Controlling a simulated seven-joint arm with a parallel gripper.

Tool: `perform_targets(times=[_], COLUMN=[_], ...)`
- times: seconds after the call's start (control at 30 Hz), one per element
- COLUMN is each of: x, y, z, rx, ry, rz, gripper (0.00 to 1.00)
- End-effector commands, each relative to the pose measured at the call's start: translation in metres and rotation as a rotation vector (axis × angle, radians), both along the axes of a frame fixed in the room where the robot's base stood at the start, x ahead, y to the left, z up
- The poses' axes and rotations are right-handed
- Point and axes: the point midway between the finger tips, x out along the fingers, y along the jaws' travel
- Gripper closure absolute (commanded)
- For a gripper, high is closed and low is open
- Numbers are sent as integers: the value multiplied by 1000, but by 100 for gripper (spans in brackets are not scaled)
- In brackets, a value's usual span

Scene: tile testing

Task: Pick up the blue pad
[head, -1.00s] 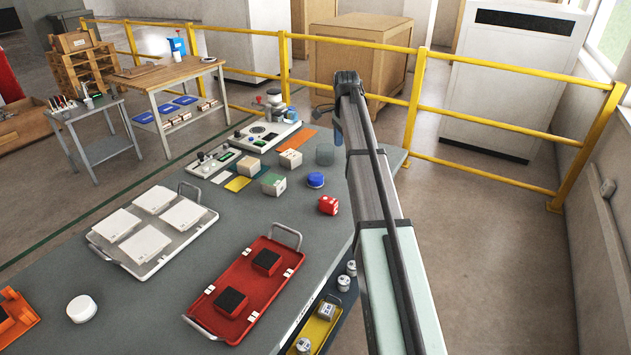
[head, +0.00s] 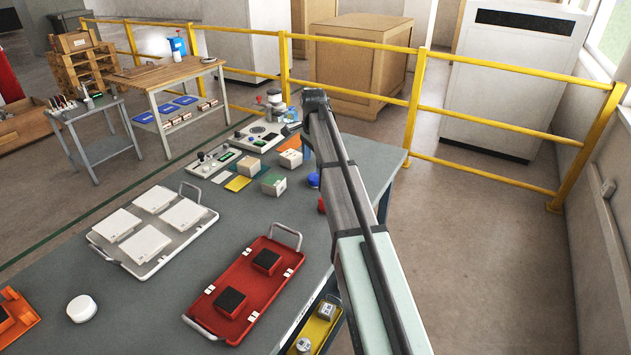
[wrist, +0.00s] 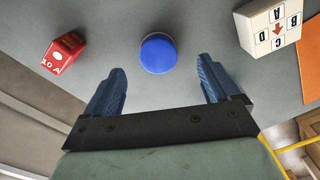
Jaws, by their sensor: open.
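The blue pad (wrist: 158,53) is a round blue disc on the grey table, between and just beyond my fingertips in the wrist view. In the head view the blue pad (head: 313,180) is partly hidden behind my arm. My gripper (wrist: 160,72) is open and empty, its two blue ribbed fingers spread wider than the pad and not touching it.
A red block (wrist: 63,52) marked "10 A" lies left of the pad in the wrist view. A white lettered block (wrist: 270,25) with a red arrow is on the right. A red tray (head: 282,262) and a white tray (head: 152,262) stand on the table.

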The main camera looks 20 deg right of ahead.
Motion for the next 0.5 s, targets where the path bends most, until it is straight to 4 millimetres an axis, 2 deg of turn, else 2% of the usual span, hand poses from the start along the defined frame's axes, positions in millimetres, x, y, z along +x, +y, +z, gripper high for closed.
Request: perform_targets(times=[0.27, 0.5], x=[-1, -3], y=[-2, -5], z=[-16, -46], rx=[0, 0], ry=[0, 1], rz=[0, -1], gripper=[11, 11])
